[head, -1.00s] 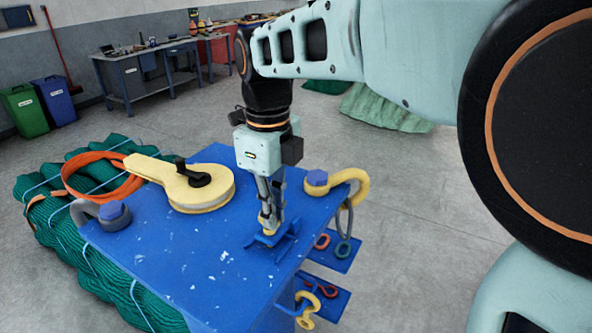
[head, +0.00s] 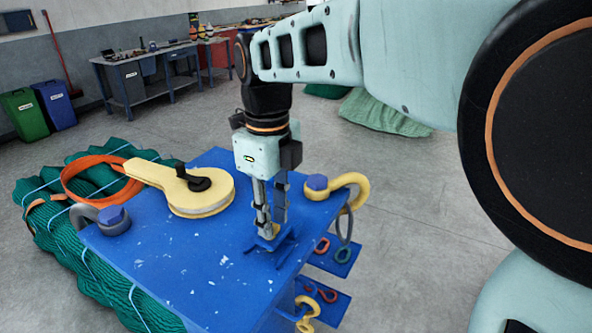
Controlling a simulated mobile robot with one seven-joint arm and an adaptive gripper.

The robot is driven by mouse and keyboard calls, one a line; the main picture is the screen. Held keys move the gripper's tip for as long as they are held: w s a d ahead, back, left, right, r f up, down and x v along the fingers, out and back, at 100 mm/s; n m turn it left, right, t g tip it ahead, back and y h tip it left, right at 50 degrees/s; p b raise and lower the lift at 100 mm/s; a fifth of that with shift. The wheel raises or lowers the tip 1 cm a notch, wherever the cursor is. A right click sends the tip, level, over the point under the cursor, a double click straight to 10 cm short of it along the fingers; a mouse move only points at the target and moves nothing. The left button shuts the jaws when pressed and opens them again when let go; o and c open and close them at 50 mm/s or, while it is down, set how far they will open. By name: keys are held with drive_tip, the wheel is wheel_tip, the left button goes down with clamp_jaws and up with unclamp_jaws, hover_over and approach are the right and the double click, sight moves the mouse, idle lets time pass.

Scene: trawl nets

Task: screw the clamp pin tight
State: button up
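The clamp pin appears as a small yellow piece (head: 269,232) low in a blue clamp fitting (head: 283,244) near the right part of the blue bench top. My gripper (head: 272,224) points straight down over it. Its two fingers stand apart with a gap of blue between them, and the tips are around or just above the yellow piece. Contact between fingertips and pin cannot be made out. The fingers partly hide the pin, so how deep it sits is unclear.
On the blue bench (head: 205,270) lie a yellow pulley block (head: 200,197), a grey shackle (head: 112,222) and a yellow shackle (head: 340,187). Side shelves (head: 335,257) hold small hooks and rings. Green netting (head: 60,225) lies along the left. The bench's front area is clear.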

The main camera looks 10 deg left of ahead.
wheel_tip(320, 180, up, 12)
idle(0.5)
